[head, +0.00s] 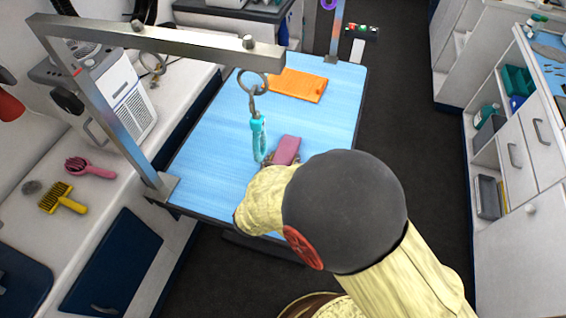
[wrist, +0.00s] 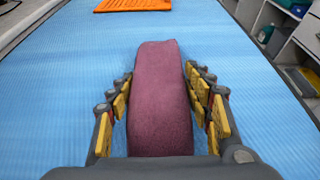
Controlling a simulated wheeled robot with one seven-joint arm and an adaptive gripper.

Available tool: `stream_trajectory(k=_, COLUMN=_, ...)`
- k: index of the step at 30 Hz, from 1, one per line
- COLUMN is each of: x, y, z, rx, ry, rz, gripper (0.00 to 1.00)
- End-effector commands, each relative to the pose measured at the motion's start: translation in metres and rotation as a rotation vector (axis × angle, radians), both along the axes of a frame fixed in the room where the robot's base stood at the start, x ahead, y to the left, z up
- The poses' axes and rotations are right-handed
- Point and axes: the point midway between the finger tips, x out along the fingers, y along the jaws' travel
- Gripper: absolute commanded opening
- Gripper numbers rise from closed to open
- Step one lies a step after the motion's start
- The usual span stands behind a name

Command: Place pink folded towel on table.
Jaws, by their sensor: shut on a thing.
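The pink folded towel (wrist: 160,95) is in the wrist view between the yellow-padded fingers of my gripper (wrist: 161,100). My gripper is shut on it, with the towel's long side pointing away from me. In the head view the towel (head: 286,151) shows just beyond my arm, over the near-middle part of the table. The table (head: 210,140) has a blue ribbed top. Whether the towel touches the tabletop or is held just above it, I cannot tell.
An orange mat (head: 298,85) lies on the table's far part and also shows in the wrist view (wrist: 133,4). A teal loop (head: 258,138) hangs from the grey overhead bar (head: 160,40), close left of the towel. The table's left half is clear.

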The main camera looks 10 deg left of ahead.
Motion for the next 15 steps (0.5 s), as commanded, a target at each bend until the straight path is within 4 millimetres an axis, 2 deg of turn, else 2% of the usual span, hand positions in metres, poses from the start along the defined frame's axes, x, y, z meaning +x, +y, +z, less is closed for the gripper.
stream_trajectory(k=9, x=0.0001, y=0.0003, z=-0.0017, rx=0.001, ry=0.000, rz=0.000, gripper=0.25)
stream_trajectory(k=10, x=0.0000, y=0.0003, z=-0.0011, rx=0.001, ry=0.000, rz=0.001, gripper=0.52)
stream_trajectory(k=15, x=0.0000, y=0.0002, z=-0.0008, rx=0.001, ry=0.000, rz=0.000, gripper=0.62)
